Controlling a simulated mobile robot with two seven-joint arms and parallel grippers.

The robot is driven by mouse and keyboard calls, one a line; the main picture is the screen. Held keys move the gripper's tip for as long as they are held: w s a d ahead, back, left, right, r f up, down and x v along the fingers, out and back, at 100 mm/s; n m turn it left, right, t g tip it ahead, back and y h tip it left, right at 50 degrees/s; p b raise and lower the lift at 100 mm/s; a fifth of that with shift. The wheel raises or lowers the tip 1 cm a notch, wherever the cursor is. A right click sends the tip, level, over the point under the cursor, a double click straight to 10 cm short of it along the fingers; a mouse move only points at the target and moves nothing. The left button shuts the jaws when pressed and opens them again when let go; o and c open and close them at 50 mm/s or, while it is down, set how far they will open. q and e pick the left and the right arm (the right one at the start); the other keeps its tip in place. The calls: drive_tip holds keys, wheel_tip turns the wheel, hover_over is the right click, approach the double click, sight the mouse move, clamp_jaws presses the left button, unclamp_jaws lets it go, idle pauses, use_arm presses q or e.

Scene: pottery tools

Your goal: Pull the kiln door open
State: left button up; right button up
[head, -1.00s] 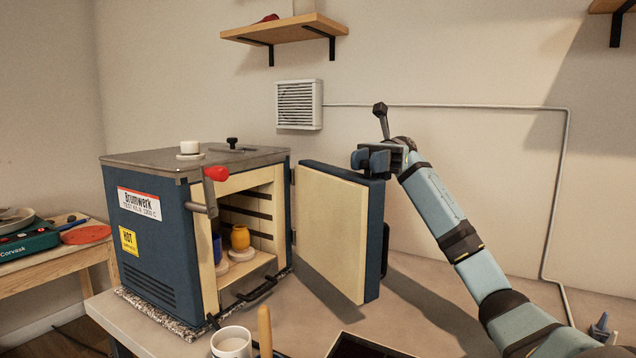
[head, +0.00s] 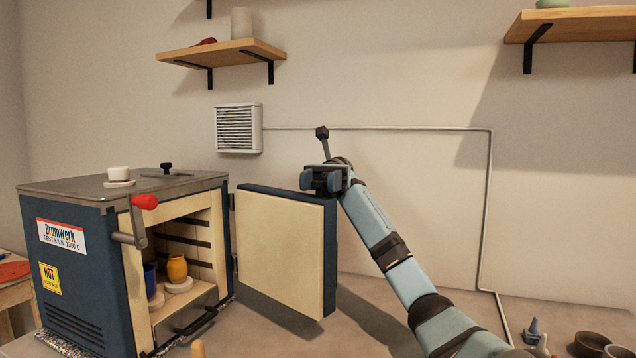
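The blue kiln (head: 80,270) stands at the left. Its door (head: 280,250), with a cream inner face and blue edge, is hinged at the right side of the opening and stands wide open, swung out to the right. My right gripper (head: 323,181) is at the top outer corner of the door, its fingers apart; whether it touches the door I cannot tell. The door's outer face is hidden. A lever with a red knob (head: 144,202) is at the opening's upper left. My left gripper is not in view.
Inside the kiln are an orange pot (head: 177,268) and a blue pot (head: 150,275). A white vent (head: 238,128) and shelves (head: 225,52) are on the wall. Dark bowls (head: 590,343) sit at the lower right. Bench right of the door is largely clear.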

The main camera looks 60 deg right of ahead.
drive_tip(key=shift+r, duration=0.55)
wheel_tip(320, 180, up, 6)
drive_tip(key=shift+f+p, duration=0.25)
drive_tip(key=shift+p, duration=0.85)
use_arm(q)
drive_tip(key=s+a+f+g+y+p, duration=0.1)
drive_tip(key=p, duration=0.1)
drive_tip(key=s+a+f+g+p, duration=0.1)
drive_tip(key=p, duration=0.1)
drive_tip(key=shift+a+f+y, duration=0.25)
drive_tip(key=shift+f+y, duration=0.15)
use_arm(e)
wheel_tip(320, 180, up, 13)
drive_tip(key=shift+r, duration=0.2)
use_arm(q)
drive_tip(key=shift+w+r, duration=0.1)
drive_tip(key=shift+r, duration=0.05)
